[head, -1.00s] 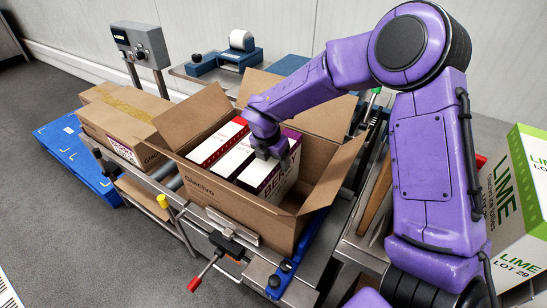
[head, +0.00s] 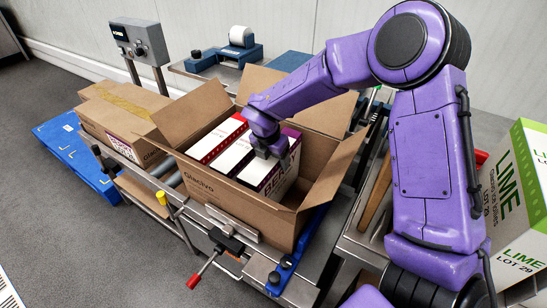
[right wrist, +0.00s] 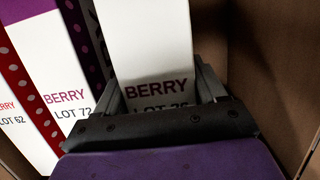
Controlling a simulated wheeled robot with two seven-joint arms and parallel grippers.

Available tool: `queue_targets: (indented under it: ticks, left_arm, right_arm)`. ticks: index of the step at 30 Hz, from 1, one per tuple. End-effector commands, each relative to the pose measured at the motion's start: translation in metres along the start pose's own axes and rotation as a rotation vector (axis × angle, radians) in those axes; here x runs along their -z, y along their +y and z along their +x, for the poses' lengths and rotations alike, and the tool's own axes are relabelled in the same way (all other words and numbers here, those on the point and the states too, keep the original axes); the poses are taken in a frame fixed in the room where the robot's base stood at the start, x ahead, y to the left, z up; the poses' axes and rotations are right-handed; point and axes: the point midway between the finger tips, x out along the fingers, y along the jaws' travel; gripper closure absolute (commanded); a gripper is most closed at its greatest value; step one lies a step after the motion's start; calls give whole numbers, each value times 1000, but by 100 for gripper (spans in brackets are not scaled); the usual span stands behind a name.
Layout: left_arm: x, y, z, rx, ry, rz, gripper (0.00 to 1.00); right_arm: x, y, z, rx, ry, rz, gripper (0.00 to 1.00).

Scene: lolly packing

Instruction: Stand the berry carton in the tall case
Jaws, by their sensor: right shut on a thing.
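The tall case (head: 235,205) is an open brown cardboard box with its flaps spread, in the middle of the head view. My right gripper (head: 266,150) reaches down into it and is shut on a white and purple berry carton (head: 280,175). The carton stands roughly upright inside the case, on its right side. In the right wrist view the fingers (right wrist: 162,95) clasp both sides of the berry carton (right wrist: 150,50), whose lettering reads BERRY. The carton's base is hidden, so I cannot tell whether it touches the floor. My left gripper is out of view.
White cartons with red (head: 218,140) and purple trim stand to the left in the case; one reads BERRY LOT 72 (right wrist: 50,75). Some room shows right of the held carton. A closed brown box (head: 125,115) lies left, a lime carton (head: 515,200) right.

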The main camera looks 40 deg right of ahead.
Motion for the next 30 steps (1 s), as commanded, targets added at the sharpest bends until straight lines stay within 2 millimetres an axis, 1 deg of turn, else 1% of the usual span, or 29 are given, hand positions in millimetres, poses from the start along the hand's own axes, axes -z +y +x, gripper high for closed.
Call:
queue_targets:
  ticks: [26, 27, 29, 30]
  left_arm:
    - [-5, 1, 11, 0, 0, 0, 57]
    - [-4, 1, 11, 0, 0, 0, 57]
    - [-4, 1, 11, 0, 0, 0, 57]
    - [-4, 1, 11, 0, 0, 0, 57]
  right_arm:
    - [3, 0, 12, -2, 0, 0, 100]
    - [3, 0, 12, -2, 0, 0, 23]
    - [3, 0, 12, -2, 0, 0, 4]
    - [3, 0, 12, -1, 0, 0, 0]
